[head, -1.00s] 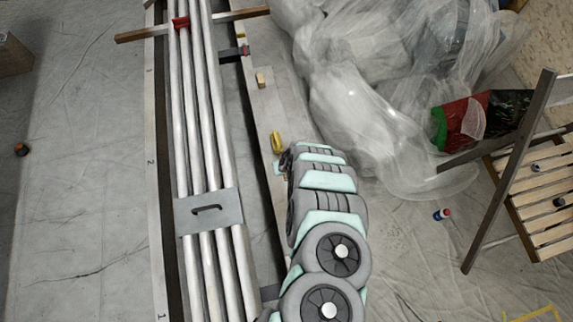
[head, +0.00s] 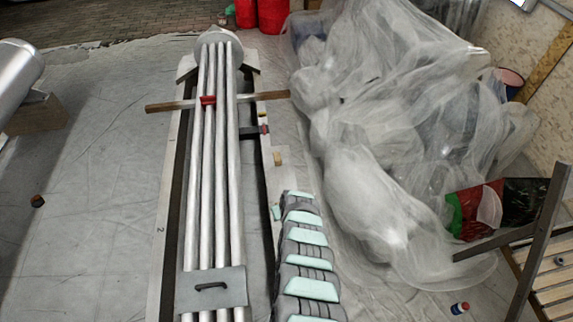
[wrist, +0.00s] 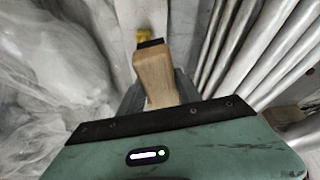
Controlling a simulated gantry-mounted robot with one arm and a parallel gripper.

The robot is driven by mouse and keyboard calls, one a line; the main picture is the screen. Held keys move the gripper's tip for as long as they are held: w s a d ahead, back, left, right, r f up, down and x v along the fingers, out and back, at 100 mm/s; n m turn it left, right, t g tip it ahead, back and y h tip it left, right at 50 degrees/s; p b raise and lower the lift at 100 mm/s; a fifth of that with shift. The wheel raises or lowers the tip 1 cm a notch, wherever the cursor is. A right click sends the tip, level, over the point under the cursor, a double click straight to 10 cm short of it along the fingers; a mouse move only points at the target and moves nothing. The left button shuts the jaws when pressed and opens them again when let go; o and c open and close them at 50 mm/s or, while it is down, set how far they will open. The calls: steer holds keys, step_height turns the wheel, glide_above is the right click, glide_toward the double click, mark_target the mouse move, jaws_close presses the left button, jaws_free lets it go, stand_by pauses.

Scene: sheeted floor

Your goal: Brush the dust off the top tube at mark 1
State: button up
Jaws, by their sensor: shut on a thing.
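My gripper (wrist: 157,92) is shut on a wooden handle (wrist: 154,72) with a dark end, seen in the wrist view. A small yellow patch (wrist: 143,36) shows just past that end; I cannot tell whether it belongs to the handle. No bristles are clearly visible. Several long silver tubes (head: 221,140) run side by side in the head view, under a grey plate with a handle (head: 211,288). They also show at the right of the wrist view (wrist: 260,45), apart from the handle. The number 2 (head: 160,230) marks the strip left of them; mark 1 is out of view. Dust is not discernible.
Clear plastic sheeting (head: 385,190) heaps at the right, near a wooden slatted chair (head: 550,285). The floor at left is mostly clear.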

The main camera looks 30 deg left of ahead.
steer(key=shift+w+a+r, duration=0.55)
steer(key=shift+w+r, duration=0.2)
steer(key=shift+r, duration=0.15)
steer(key=shift+w+a+r, duration=0.25)
steer(key=shift+w+r, duration=0.6)
steer(key=shift+r, duration=0.2)
steer(key=shift+w+d+r+n, duration=0.15)
steer(key=shift+w+r, duration=0.15)
steer(key=shift+r, duration=0.2)
steer(key=shift+w+r+n, duration=0.15)
steer(key=shift+w+r, duration=0.1)
steer(key=shift+r, duration=0.2)
steer(key=shift+d+r, duration=0.1)
steer(key=shift+r, duration=0.05)
